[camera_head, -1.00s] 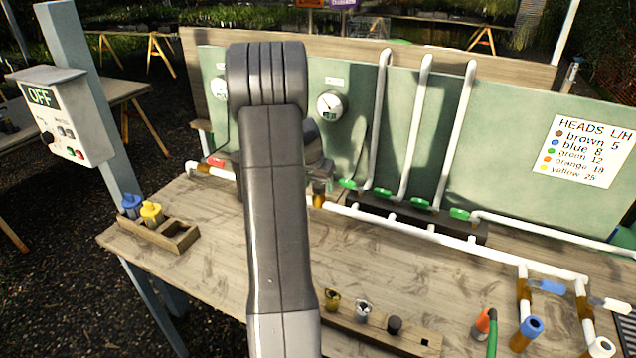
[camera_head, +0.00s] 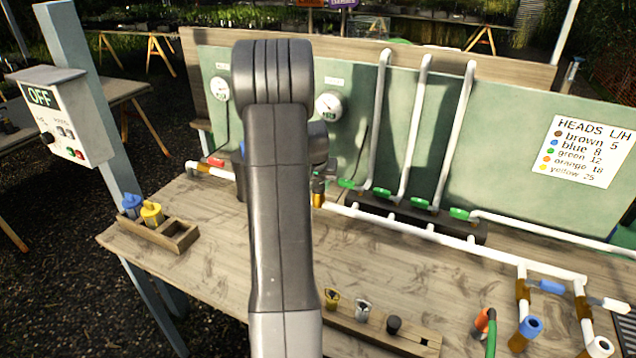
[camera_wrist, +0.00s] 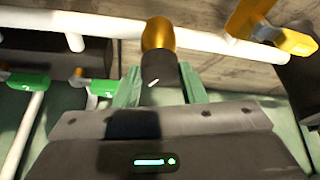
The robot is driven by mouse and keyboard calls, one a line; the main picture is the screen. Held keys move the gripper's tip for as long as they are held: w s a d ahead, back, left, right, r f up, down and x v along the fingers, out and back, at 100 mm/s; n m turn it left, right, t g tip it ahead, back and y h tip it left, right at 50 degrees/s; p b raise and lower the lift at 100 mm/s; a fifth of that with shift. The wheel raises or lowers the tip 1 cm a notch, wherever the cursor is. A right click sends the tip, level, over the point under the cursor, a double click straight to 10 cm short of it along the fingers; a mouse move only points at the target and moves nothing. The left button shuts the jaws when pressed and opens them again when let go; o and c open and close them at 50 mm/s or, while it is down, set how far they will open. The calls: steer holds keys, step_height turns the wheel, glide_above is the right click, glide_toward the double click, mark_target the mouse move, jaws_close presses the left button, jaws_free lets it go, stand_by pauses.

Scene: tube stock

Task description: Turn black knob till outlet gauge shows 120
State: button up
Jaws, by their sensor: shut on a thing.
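The black knob (camera_wrist: 160,70) shows in the wrist view, with a white mark on its side and a brass fitting behind it. My gripper (camera_wrist: 161,84) has its green fingers on both sides of the knob and is shut on it. Two round gauges are on the green panel: a left gauge (camera_head: 220,89) and a right gauge (camera_head: 330,106), just right of my arm. Their labels and readings are too small to make out, so I cannot tell which is the outlet gauge by label.
White pipes with green valve handles (camera_head: 420,203) run right of my arm. A control box (camera_head: 62,115) reads OFF.

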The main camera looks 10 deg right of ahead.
stand_by(0.3)
steer(key=o, duration=1)
steer(key=b+v, duration=0.2)
steer(key=v, duration=1.1)
steer(key=shift+s+r, duration=0.15)
steer(key=shift+r, duration=0.15)
steer(key=shift+a, duration=0.1)
steer(key=p+x, duration=0.2)
steer(key=x, duration=1.1)
steer(key=shift+f, duration=0.35)
steer(key=shift+r, duration=0.1)
